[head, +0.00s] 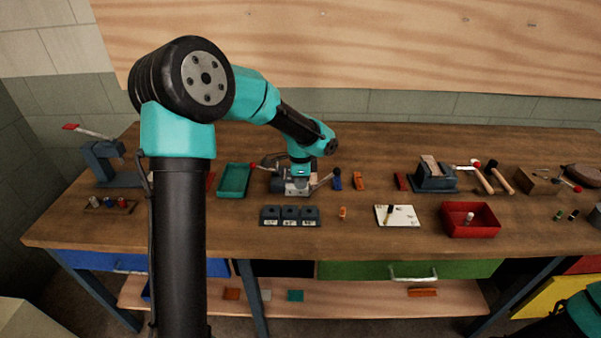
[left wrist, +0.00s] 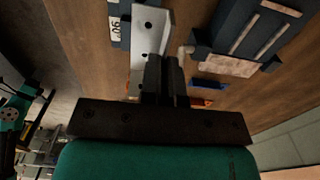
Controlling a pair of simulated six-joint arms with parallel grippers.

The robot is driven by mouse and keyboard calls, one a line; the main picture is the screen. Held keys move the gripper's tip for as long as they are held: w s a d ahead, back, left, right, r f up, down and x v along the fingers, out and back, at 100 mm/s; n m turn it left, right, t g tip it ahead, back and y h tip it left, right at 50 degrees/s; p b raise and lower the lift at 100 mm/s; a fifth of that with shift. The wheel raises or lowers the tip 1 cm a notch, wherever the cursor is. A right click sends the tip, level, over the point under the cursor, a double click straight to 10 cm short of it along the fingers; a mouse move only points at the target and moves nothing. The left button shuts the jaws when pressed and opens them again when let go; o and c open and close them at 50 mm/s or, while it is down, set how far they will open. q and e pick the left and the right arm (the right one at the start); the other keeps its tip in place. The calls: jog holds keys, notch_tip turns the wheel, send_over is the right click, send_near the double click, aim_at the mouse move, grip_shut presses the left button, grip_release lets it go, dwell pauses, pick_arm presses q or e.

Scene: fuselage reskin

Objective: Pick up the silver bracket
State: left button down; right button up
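The silver bracket (left wrist: 151,32) is a pale metal piece with round holes, at the top middle of the left wrist view. My left gripper (left wrist: 166,70) has its dark fingers close together at the bracket's near end and appears shut on it; the fingers hide part of the bracket. In the head view my left gripper (head: 298,182) points down over the middle of the bench, with the bracket (head: 297,188) showing below it. The exact contact and any gap to the bench are hard to see. My right gripper is not in view.
Numbered dark blocks (head: 290,216) stand just in front of the gripper. A green tray (head: 233,180) lies left. A grey-blue fixture (head: 436,178), white plate (head: 404,216) and red bin (head: 483,220) are right. Small blue (head: 337,180) and orange (head: 359,181) pieces lie beside the gripper.

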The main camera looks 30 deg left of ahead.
pick_arm(q)
jog(key=shift+s+d+r, duration=0.1)
jog(key=shift+s+d, duration=0.3)
jog(key=shift+s, duration=0.25)
